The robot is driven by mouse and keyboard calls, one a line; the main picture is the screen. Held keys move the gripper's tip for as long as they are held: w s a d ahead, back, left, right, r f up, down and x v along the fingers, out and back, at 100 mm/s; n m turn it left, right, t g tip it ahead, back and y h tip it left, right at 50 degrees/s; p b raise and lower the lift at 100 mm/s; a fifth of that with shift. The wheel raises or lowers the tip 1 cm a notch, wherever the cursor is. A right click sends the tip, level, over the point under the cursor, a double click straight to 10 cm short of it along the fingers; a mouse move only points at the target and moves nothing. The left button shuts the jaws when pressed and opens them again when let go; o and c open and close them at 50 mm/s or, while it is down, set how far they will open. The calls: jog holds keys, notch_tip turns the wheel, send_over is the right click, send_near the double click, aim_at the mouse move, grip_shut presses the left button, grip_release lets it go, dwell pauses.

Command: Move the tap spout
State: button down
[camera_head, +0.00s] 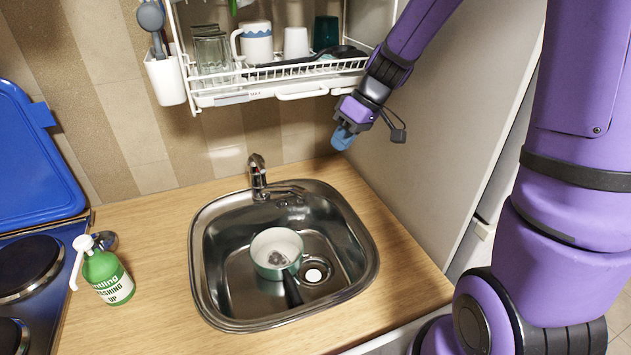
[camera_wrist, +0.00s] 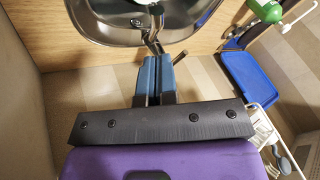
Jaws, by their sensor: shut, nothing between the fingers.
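The chrome tap (camera_head: 258,175) stands at the back edge of the steel sink (camera_head: 205,305). Its thin spout (camera_head: 286,189) points to the right over the sink's back rim. My gripper (camera_head: 343,138) is to the right of the tap and higher, near the side panel, clear of the spout. Its blue fingers are shut with nothing between them. In the wrist view the fingers (camera_wrist: 155,60) are together, and chrome parts of the tap (camera_wrist: 152,38) show just beyond them, partly hidden.
A pan (camera_head: 276,250) sits in the sink. A dish rack (camera_head: 280,75) with cups hangs above. A green soap bottle (camera_head: 107,278) and the hob (camera_head: 30,270) with its raised blue lid (camera_head: 35,160) are left. A side panel (camera_head: 450,130) closes the right.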

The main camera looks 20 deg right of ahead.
jog(key=w+a+f, duration=0.2)
jog(key=f, duration=0.4)
jog(key=w+a+f+y, duration=0.1)
jog(key=a+f, duration=0.2)
jog(key=f, duration=0.4)
jog(key=shift+w+n, duration=0.3)
jog(key=shift+w, duration=0.1)
